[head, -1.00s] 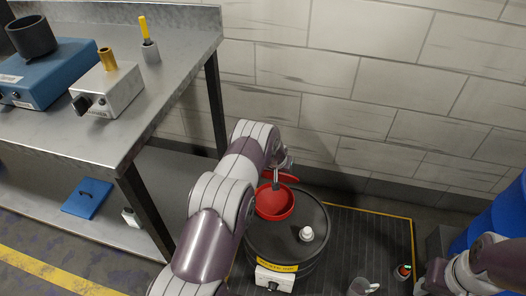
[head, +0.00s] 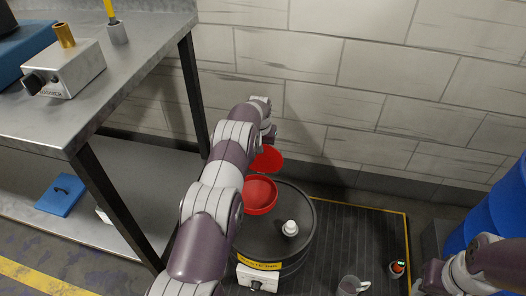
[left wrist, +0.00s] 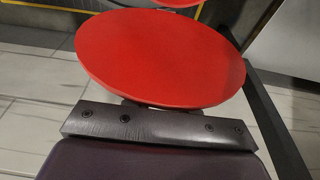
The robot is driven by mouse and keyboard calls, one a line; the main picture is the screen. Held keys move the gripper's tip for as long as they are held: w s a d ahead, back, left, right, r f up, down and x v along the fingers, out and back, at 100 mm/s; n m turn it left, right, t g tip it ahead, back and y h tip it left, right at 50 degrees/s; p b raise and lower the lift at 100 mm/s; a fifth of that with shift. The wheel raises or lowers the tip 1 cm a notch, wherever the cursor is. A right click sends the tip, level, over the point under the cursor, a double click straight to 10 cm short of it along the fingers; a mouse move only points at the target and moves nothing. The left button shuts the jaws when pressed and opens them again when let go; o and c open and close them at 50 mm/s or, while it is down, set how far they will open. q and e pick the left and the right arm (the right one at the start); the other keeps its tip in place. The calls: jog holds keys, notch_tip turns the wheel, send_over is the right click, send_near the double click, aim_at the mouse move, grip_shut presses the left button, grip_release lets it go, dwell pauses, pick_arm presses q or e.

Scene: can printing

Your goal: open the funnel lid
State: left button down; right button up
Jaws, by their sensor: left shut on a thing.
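The red funnel (head: 260,196) sits on top of the dark drum (head: 275,236) with its bowl uncovered. The red funnel lid (head: 268,160) is a round disc raised behind the bowl, at its far rim. My left gripper (head: 270,134) is at the lid's far edge, shut on the lid; its fingers are mostly hidden by my arm. In the left wrist view the lid (left wrist: 160,57) fills the middle, close to the gripper, with a bit of red funnel (left wrist: 176,3) beyond it. My right gripper (head: 430,275) is at the lower right, its fingers unclear.
A white cap (head: 290,228) is on the drum top. A clear jug (head: 351,285) and a small red-and-dark item (head: 398,268) stand on the dark mat (head: 345,225). A metal bench (head: 120,85) is left, a blue barrel (head: 490,215) right, a tiled wall behind.

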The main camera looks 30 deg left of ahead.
pick_arm(q)
jog(key=shift+s, duration=0.1)
jog(key=c, duration=1)
grip_release()
jog(key=p+v, duration=0.3)
jog(key=v, duration=0.8)
jog(key=shift+r+p, duration=0.35)
jog(key=shift+s+r, duration=0.15)
jog(key=shift+r, duration=0.4)
